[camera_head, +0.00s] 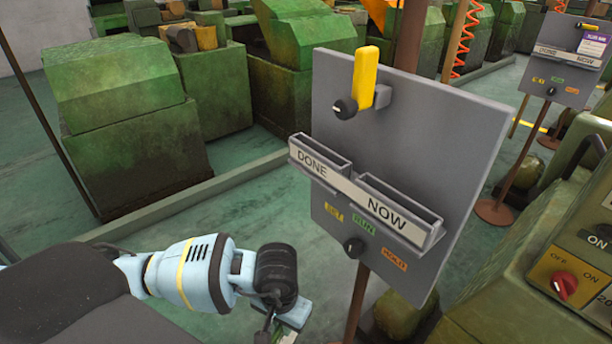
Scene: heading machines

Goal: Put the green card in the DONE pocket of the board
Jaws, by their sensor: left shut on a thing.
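The grey board (445,130) stands tilted in view on a post, right of centre. Its DONE pocket (312,168) is on the left and its NOW pocket (384,215) is on the right; no card shows in either. My left gripper (282,322) is low in the view, below and left of the pockets and apart from the board. It is shut on a thin pale piece with some green, seemingly the green card (297,316), mostly hidden by the gripper and cut off by the bottom edge. My right gripper is not in view.
A yellow lever (365,77) sticks out above the pockets, and a black knob (354,247) sits below them. Another board (562,70) with a purple-topped card stands back right. Green machines (130,125) fill the back; one with a red switch (564,285) is at right.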

